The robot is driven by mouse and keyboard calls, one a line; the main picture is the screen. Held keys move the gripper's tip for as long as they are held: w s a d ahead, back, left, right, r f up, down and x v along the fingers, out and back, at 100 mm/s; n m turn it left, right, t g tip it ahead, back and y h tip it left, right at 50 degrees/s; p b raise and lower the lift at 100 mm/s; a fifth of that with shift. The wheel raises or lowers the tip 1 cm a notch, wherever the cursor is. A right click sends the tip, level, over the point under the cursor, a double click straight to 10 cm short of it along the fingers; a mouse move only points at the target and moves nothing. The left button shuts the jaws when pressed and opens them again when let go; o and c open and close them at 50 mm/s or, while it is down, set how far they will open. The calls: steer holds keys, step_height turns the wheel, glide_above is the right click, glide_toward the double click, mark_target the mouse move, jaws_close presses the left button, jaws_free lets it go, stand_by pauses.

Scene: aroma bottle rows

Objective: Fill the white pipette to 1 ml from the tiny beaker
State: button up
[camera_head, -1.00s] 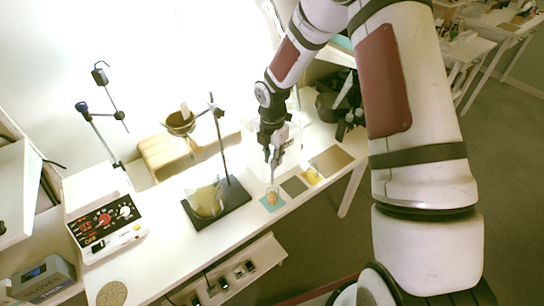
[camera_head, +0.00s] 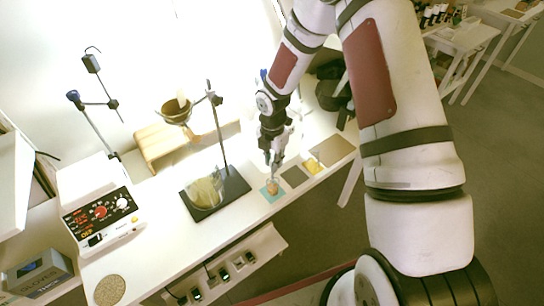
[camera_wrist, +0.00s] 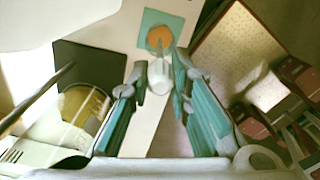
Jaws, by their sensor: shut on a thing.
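My gripper (camera_head: 272,157) is shut on the white pipette and hangs above the tiny beaker near the bench's front edge. In the wrist view, the rounded white pipette (camera_wrist: 160,80) sits between the fingertips. The tiny beaker (camera_head: 272,187) holds something orange and stands on a teal mat (camera_head: 265,195). In the wrist view, the beaker (camera_wrist: 159,39) lies just beyond the pipette's end. The pipette points down toward the beaker. I cannot tell whether its tip is inside the beaker, nor how much liquid it holds.
A dark stand base with a larger beaker (camera_head: 205,193) of yellowish liquid is to the left. A hotplate-like device (camera_head: 100,212) stands farther left. A grey mat (camera_head: 294,176) and a yellow item (camera_head: 313,166) lie right of the teal mat.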

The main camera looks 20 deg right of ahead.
steer(key=shift+f+b, duration=0.5)
steer(key=shift+f, duration=1.25)
jaws_close()
jaws_free()
stand_by(1.1)
